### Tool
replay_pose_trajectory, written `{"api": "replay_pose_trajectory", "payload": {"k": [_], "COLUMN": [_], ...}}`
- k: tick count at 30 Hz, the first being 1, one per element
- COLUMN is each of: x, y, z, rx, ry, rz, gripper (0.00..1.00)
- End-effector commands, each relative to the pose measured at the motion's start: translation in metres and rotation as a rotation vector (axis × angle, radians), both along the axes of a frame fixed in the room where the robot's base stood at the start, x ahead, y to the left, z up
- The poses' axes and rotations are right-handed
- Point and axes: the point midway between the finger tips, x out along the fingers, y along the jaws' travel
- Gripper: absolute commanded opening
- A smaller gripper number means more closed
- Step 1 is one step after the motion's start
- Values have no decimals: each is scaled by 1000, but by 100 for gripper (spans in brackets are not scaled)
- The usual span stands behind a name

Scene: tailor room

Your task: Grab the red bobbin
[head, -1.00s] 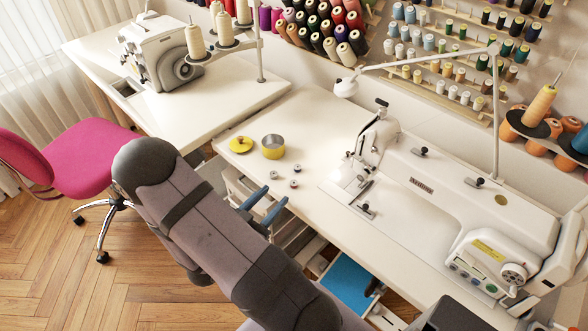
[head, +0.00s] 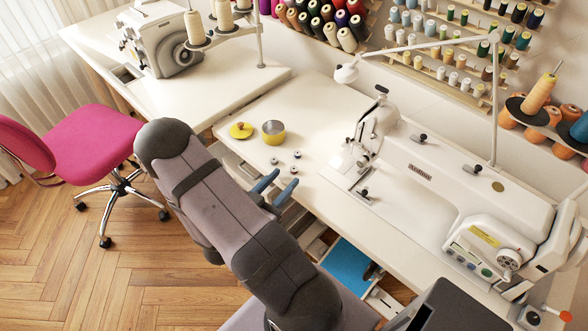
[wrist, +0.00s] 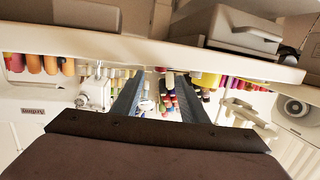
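Three small bobbins lie on the white table in the head view: one at the left (head: 275,161), one at the back right (head: 297,155) and one at the front right (head: 295,169). They look grey with dark middles, and at this size I cannot tell which is red. My gripper (head: 286,178), with blue fingers, is at the table's front edge, just nearer than the bobbins. Its fingers are apart with nothing seen between them. In the wrist view my gripper (wrist: 158,76) also shows parted fingers, and no bobbin can be made out there.
A yellow-sided tin (head: 273,134) and a yellow lid (head: 240,130) stand behind the bobbins. A white sewing machine (head: 440,195) is to the right. An open drawer with a blue inside (head: 346,265) is below the table. A pink chair (head: 95,150) stands left.

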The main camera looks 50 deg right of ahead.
Motion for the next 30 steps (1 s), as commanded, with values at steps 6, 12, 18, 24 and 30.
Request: {"api": "replay_pose_trajectory", "payload": {"k": [6, 12, 18, 24, 30], "x": [3, 8, 9, 9, 9], "y": [-25, -41, -44, -44, -44], "z": [-3, -6, -7, -7, -7], "rx": [0, 0, 0, 0, 0], "ry": [1, 1, 1, 1, 1], "rz": [-5, -3, 0, 0, 0], "gripper": [40, 40, 40, 21, 0]}}
